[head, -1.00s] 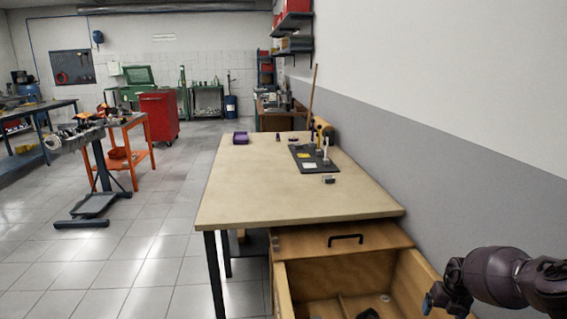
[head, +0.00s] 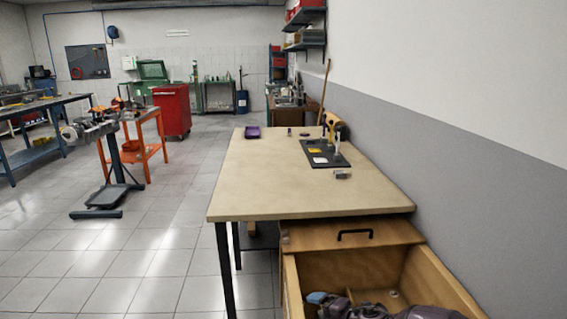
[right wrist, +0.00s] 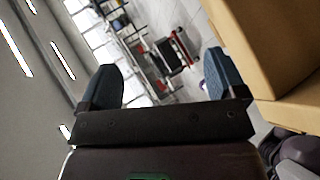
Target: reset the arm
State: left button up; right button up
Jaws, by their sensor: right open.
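My right arm shows dark and purple-grey at the bottom of the head view, low over the open wooden drawer (head: 365,266). Its gripper (head: 318,298), with a blue fingertip, is at the left side of the drawer; I cannot tell whether it is inside or above it. In the right wrist view the two blue fingers of the right gripper (right wrist: 165,78) are spread apart with nothing between them. A light brown wooden surface (right wrist: 270,50) is close beside the right finger there. My left gripper is in neither view.
The workbench (head: 290,185) stands beyond the drawer, along the right wall.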

jog(key=s+a+r+m+t, duration=0.2)
jog(key=s+a+m, duration=0.1)
jog(key=s+m, duration=0.25)
jog(key=s+a+r+m+t, duration=0.2)
jog(key=s+r+m, duration=0.1)
jog(key=s+m, duration=0.3)
jog(key=s+d+f+m+t+h+b, duration=0.1)
jog(key=s+d+f+m+h, duration=0.1)
jog(key=s+d+m+h, duration=0.45)
jog(key=s+d+f+m+h+b, duration=0.15)
jog(key=s+d+m, duration=0.3)
jog(key=d, duration=0.55)
jog(key=s+d+f+m+g, duration=0.1)
jog(key=s+d+f, duration=0.2)
jog(key=s, duration=0.3)
jog(key=s+d+f+m+g+h, duration=0.1)
jog(key=s+d+f, duration=0.2)
jog(key=s+f, duration=0.2)
jog(key=shift+s+m+h, duration=0.3)
jog(key=shift+s+m, duration=0.05)
jog(key=shift+s, duration=0.35)
